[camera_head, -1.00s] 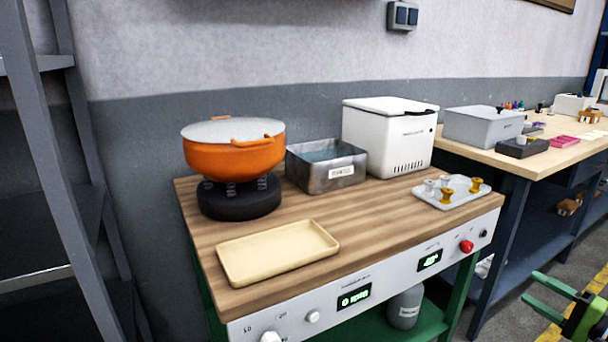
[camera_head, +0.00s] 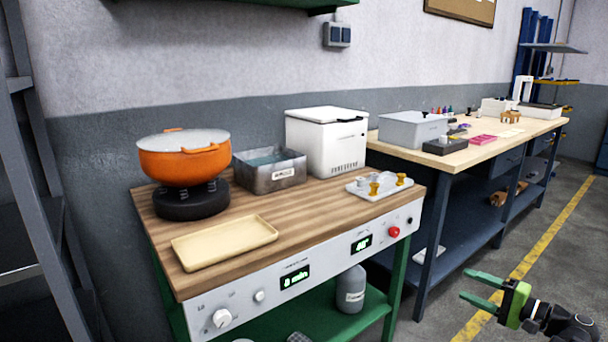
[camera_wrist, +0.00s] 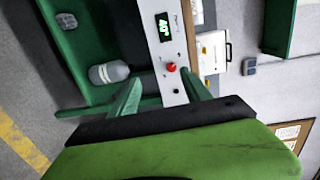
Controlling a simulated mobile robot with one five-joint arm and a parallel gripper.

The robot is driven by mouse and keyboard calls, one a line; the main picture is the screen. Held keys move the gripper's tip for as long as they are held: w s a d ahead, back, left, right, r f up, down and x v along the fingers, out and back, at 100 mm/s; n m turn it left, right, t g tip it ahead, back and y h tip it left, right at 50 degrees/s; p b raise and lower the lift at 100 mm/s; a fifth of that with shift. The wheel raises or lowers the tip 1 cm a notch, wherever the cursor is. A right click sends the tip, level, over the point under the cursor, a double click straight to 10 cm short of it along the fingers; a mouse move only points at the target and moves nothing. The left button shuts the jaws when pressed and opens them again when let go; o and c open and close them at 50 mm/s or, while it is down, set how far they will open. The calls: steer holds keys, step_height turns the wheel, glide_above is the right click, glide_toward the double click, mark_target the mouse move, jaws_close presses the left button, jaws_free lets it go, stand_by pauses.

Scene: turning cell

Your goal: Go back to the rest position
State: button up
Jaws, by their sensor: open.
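My gripper (camera_head: 484,290) is at the lower right of the head view, over the floor in front of the benches. Its green fingers are apart with nothing between them. In the wrist view my gripper (camera_wrist: 160,92) is also open and empty. It faces the front of the wood-topped bench from a distance, with the red button (camera_wrist: 171,67) and green display (camera_wrist: 163,26) beyond the fingers. It touches nothing.
The wood-topped bench (camera_head: 300,222) carries an orange pot (camera_head: 185,163), a metal tub (camera_head: 270,177), a white box (camera_head: 325,148), a cream tray (camera_head: 225,243) and a small tray with pegs (camera_head: 362,192). A second bench (camera_head: 480,152) stands behind. Floor with a yellow line (camera_head: 525,262) is clear.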

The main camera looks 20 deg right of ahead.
steer(key=w+a+r+n+g+y+p, duration=0.1)
steer(key=w+a+n+g+p, duration=0.25)
steer(key=w+a+p, duration=0.6)
steer(key=w+a+r+n+g+y+p, duration=0.2)
steer(key=w+a+g+p, duration=0.3)
steer(key=a, duration=0.8)
steer(key=a+r+n+g+h+p, duration=0.2)
steer(key=a+p, duration=0.4)
steer(key=a, duration=0.3)
steer(key=w+a+r+n+g+h+p, duration=0.1)
steer(key=a+r+n+g+h+p, duration=0.2)
steer(key=a, duration=0.6)
steer(key=a+r+n+g+h+p, duration=0.2)
steer(key=a+r+n+h+p, duration=0.1)
steer(key=a+p, duration=0.5)
steer(key=shift+w+a+n+g+p, duration=0.2)
steer(key=shift+a+n, duration=0.1)
steer(key=shift+a, duration=0.15)
steer(key=shift+w+a+n+g+p, duration=0.15)
steer(key=shift+a+n, duration=0.1)
steer(key=shift+a, duration=0.2)
